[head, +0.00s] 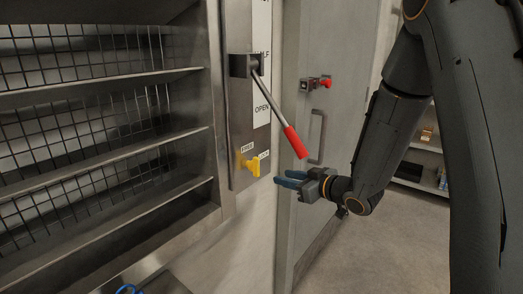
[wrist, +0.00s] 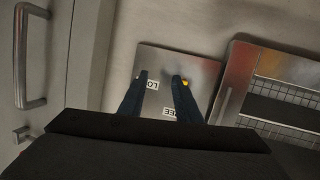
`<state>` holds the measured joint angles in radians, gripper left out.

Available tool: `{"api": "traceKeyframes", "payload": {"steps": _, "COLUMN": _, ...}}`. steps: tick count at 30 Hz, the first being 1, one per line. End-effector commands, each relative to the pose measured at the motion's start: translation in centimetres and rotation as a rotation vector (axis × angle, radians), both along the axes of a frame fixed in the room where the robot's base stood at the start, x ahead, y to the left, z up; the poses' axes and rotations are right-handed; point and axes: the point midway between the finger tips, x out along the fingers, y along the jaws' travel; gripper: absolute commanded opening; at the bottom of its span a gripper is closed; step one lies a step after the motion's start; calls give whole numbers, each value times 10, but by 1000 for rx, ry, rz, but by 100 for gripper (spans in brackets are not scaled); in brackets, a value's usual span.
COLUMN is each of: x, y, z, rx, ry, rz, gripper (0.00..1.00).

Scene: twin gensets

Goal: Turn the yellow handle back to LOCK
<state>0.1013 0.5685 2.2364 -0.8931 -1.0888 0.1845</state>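The yellow handle (head: 250,165) is on the lower part of a grey metal panel, below a FREE label (head: 247,147) and beside a LOCK label (head: 264,155). Its exact setting is hard to tell. My gripper (head: 277,178) is to the right of the handle, apart from it, with its dark blue fingers spread and nothing between them. In the wrist view, my gripper (wrist: 159,79) points at the panel. Only a small bit of the yellow handle (wrist: 185,82) shows there, at the right fingertip, which hides the rest. The labels are partly covered by the fingers.
A long lever with a red grip (head: 295,142) slants down from the panel, just above my gripper. Wire-mesh shelves (head: 110,80) stand to the left. A grey door with a pull handle (head: 317,137) and a small red knob (head: 326,82) is behind. Floor at right is clear.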

Motion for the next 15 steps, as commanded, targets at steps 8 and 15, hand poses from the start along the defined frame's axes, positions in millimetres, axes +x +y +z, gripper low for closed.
{"api": "traceKeyframes", "payload": {"steps": 8, "x": -28, "y": 18, "z": 36, "rx": 216, "ry": -105, "rz": 182, "gripper": 30}}
{"api": "traceKeyframes", "payload": {"steps": 15, "x": -22, "y": 34, "z": 41, "rx": 246, "ry": -119, "rz": 207, "gripper": 30}}
